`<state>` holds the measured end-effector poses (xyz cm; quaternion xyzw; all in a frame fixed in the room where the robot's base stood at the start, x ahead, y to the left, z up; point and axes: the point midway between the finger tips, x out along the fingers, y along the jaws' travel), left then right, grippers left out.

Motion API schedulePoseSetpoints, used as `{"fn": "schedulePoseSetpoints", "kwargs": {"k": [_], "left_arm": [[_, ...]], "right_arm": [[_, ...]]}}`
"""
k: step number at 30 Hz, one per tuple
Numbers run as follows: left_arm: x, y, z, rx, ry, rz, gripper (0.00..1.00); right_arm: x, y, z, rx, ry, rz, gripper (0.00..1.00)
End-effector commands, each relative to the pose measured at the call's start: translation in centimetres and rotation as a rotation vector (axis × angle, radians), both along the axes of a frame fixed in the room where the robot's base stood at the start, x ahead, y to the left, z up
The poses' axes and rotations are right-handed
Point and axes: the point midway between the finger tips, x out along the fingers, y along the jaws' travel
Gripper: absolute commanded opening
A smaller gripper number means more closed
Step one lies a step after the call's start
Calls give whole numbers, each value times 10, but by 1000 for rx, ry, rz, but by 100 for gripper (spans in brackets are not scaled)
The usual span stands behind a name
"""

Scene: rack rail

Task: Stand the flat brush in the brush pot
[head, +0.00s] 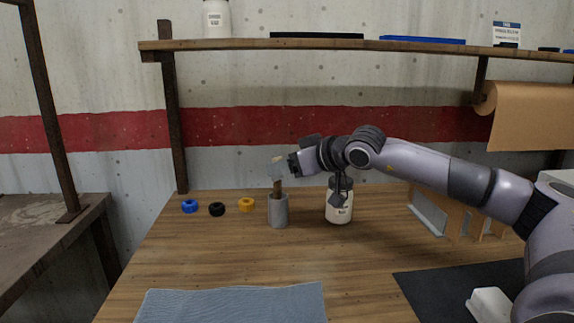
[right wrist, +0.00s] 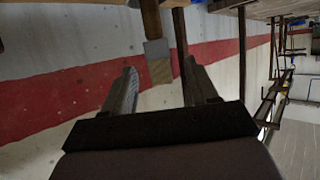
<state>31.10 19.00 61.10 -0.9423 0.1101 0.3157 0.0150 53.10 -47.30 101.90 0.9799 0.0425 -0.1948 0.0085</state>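The flat brush (head: 277,186) has a brown handle and a pale, wide head. It stands upright with its head up, its handle's lower end hidden in the grey cylindrical brush pot (head: 278,212). My right gripper (head: 283,166) is at the brush head's height, just right of it. In the right wrist view the brush's grey ferrule (right wrist: 156,47) and tan bristles (right wrist: 160,71) lie between the fingertips of the gripper (right wrist: 160,72), with a gap on both sides. The gripper is open. My left gripper is not in view.
A labelled white jar (head: 338,212) stands right of the pot, under my right arm. A blue cloth (head: 235,304) lies in front. A shelf (head: 350,44) runs above. The table's middle is clear.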

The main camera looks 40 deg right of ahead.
Motion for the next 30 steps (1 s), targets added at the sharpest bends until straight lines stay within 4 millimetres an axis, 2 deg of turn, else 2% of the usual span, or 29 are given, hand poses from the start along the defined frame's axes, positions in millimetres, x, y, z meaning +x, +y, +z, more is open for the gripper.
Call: {"fn": "schedulePoseSetpoints", "kwargs": {"k": [11,30], "left_arm": [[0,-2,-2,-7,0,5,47],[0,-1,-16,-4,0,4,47]], "right_arm": [[-6,-1,2,-3,0,-1,58],[-60,-5,25,-3,0,0,58]]}}
